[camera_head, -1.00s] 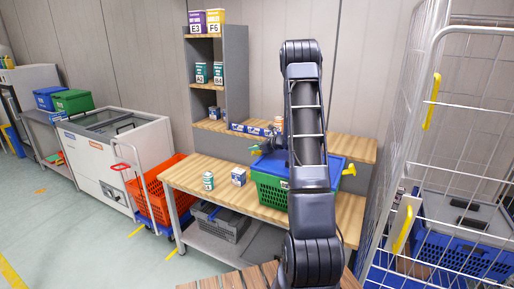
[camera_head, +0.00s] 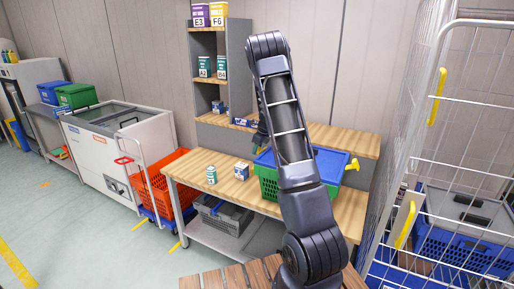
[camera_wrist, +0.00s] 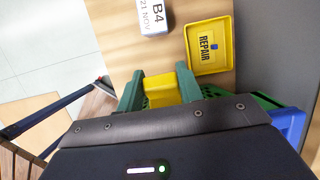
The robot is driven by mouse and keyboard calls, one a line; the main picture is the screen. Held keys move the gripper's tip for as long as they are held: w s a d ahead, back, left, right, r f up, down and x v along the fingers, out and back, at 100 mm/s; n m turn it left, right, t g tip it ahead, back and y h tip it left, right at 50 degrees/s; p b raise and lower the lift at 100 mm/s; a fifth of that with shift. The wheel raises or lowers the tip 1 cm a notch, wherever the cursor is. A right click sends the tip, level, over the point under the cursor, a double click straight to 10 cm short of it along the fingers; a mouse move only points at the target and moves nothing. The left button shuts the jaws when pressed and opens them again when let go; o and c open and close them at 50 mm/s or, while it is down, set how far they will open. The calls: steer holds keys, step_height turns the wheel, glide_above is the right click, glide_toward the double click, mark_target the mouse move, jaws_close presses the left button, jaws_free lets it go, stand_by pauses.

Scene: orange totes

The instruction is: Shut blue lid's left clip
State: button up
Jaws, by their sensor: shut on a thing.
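The green crate (camera_head: 268,184) stands on the wooden workbench with the blue lid (camera_head: 331,163) lying on top. A yellow clip (camera_head: 353,165) sticks out at the lid's right end. In the wrist view my gripper (camera_wrist: 159,88) has its green fingers shut on another yellow clip (camera_wrist: 160,86), the left one, beside the green crate wall (camera_wrist: 262,100). A blue lid corner (camera_wrist: 290,125) shows at the right. My arm hides the lid's left end in the head view, so I cannot tell whether this clip is latched.
A yellow REPAIR tray (camera_wrist: 208,65) and a B4 box (camera_wrist: 153,17) lie close to my fingers. A can (camera_head: 212,175) and a small box (camera_head: 242,170) stand left of the crate. A wire cage (camera_head: 440,150) stands at the right.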

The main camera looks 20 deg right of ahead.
mark_target(259, 151)
steer(key=f+g+h, duration=0.1)
steer(key=g+h, duration=0.1)
steer(key=f+g+h, duration=0.1)
steer(key=shift+s+d+f+g+h, duration=0.2)
steer(key=shift+s+g+h, duration=0.15)
steer(key=shift+g+h, duration=0.05)
steer(key=shift+s+d+f+g+h, duration=0.3)
steer(key=shift+g+h, duration=0.45)
steer(key=shift+s+d+f+g+h, duration=0.25)
steer(key=shift+f+g+h, duration=0.05)
steer(key=shift+g+h, duration=0.45)
steer(key=shift+d, duration=0.1)
steer(key=o, duration=1)
steer(key=v, duration=1)
steer(key=shift+r, duration=0.35)
